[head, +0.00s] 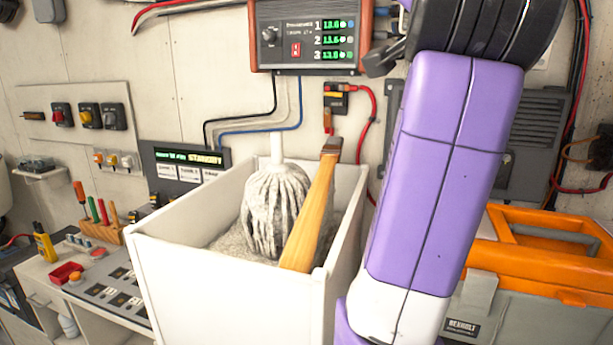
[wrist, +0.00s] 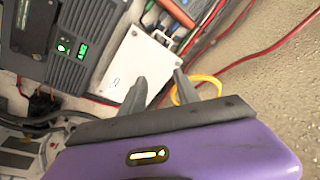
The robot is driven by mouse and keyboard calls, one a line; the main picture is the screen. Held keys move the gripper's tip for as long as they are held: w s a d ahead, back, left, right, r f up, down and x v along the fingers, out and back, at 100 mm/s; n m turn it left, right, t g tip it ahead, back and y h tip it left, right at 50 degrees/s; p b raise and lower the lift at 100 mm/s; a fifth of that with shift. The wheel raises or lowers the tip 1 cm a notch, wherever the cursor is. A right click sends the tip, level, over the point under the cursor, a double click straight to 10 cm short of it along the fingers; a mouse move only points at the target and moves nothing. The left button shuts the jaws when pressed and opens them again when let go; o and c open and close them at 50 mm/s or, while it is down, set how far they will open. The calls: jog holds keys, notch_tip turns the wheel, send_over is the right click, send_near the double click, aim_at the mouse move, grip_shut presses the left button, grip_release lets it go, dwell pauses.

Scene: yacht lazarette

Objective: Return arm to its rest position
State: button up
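My purple and white arm (head: 435,180) rises upright through the right half of the head view. Its dark upper end runs out of the top of that picture, so my gripper cannot be made out clearly there. In the wrist view my gripper (wrist: 160,76) shows two dark grey fingers standing apart, with nothing held between them. Behind the fingers are a white box (wrist: 132,62) and a yellow cable loop (wrist: 200,90); I cannot tell how close they are.
A white bin (head: 210,290) with a mop (head: 275,205) and a wooden-handled tool (head: 312,215) stands left of my arm. An orange-lidded grey case (head: 530,265) is on the right. A display unit (head: 312,38) and cables are on the wall behind.

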jog(key=s+a+f+n+t+y, duration=0.1)
jog(key=s+f+n+y, duration=0.3)
jog(key=f, duration=0.7)
jog(key=s+a+f+n+t+y, duration=0.15)
jog(key=s+f+n, duration=0.3)
jog(key=f, duration=0.75)
jog(key=s+a+f+n+t+y, duration=0.1)
jog(key=s+a+f+n+y, duration=0.25)
jog(key=f, duration=0.75)
jog(key=s+d+f+g+h, duration=0.1)
jog(key=s+d+f+g, duration=0.1)
jog(key=s+f, duration=0.6)
jog(key=s+d+f+g+h, duration=0.1)
jog(key=s+d+f+g, duration=0.2)
jog(key=s+f, duration=0.5)
jog(key=s+d+f+g+h, duration=0.1)
jog(key=s+d+f+g, duration=0.2)
jog(key=s+f, duration=0.5)
jog(key=s, duration=1)
jog(key=shift+s+d+f, duration=0.25)
jog(key=shift+d+f, duration=0.05)
